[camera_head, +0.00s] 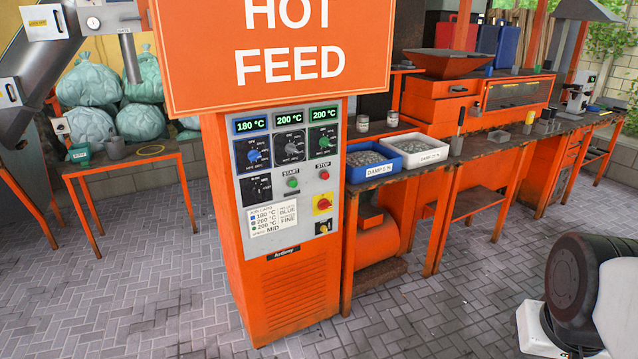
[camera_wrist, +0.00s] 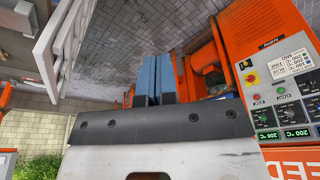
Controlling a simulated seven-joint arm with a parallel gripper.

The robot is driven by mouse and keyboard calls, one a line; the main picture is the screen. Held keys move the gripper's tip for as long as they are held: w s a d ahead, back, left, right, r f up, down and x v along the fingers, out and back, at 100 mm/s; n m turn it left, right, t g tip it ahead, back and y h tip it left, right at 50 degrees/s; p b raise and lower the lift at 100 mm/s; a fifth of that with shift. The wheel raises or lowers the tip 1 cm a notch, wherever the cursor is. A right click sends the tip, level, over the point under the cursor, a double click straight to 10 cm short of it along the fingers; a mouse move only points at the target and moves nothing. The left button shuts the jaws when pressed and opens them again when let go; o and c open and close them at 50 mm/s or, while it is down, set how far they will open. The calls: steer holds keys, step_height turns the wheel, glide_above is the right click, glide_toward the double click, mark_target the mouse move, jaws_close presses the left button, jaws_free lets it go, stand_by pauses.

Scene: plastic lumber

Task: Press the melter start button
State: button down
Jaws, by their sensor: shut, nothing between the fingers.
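The orange control cabinet (camera_head: 275,280) stands left of centre in the head view, with a grey panel (camera_head: 262,195) on its front. The green START button (camera_head: 292,182) is on the panel, left of the red STOP button (camera_head: 325,175). In the wrist view the panel is upside down at the right edge, with the green START button (camera_wrist: 279,90) visible. My gripper (camera_wrist: 155,62) shows blue-grey fingers, shut and empty, pointing towards the floor, left of the panel and apart from it. The head view does not show the fingers.
A yellow and red switch (camera_head: 323,203) sits below STOP. Several dials and lit temperature displays are above START. The HOT FEED sign (camera_head: 275,50) overhangs the panel. A workbench with blue (camera_head: 374,163) and white (camera_head: 414,148) trays is to the right. Paved floor (camera_head: 440,310) is open in front.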

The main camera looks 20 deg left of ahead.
mark_target(293, 183)
steer(key=w+a+r+n+t, duration=0.1)
steer(key=w+a+t, duration=0.15)
steer(key=w, duration=0.75)
steer(key=w+a+r+n+t+y, duration=0.15)
steer(key=w+a, duration=0.25)
steer(key=w, duration=0.5)
steer(key=w+a+r+n+t, duration=0.1)
steer(key=w+a+t, duration=0.15)
steer(key=w, duration=0.75)
steer(key=w+a+f+n+t+y, duration=0.1)
steer(key=w+a+t, duration=0.1)
steer(key=w+a, duration=0.55)
steer(key=w+a+f+n+t+y, duration=0.15)
steer(key=w+a, duration=0.35)
steer(key=w, duration=0.6)
steer(key=w+a+f+n+t+y, duration=0.1)
steer(key=w+a+f+t+y, duration=0.15)
steer(key=w+a, duration=0.4)
steer(key=w+a+f+n+t+y, duration=0.15)
steer(key=w+a+f, duration=0.25)
steer(key=a, duration=0.5)
steer(key=a+f+n+t+y, duration=0.2)
steer(key=a+f+t+y, duration=0.2)
steer(key=a+f, duration=0.8)
steer(key=shift+w+a+f+y, duration=0.4)
steer(key=shift+a+y, duration=0.1)
steer(key=shift+a, duration=0.75)
steer(key=shift+w+a, duration=0.15)
steer(key=w+a, duration=0.6)
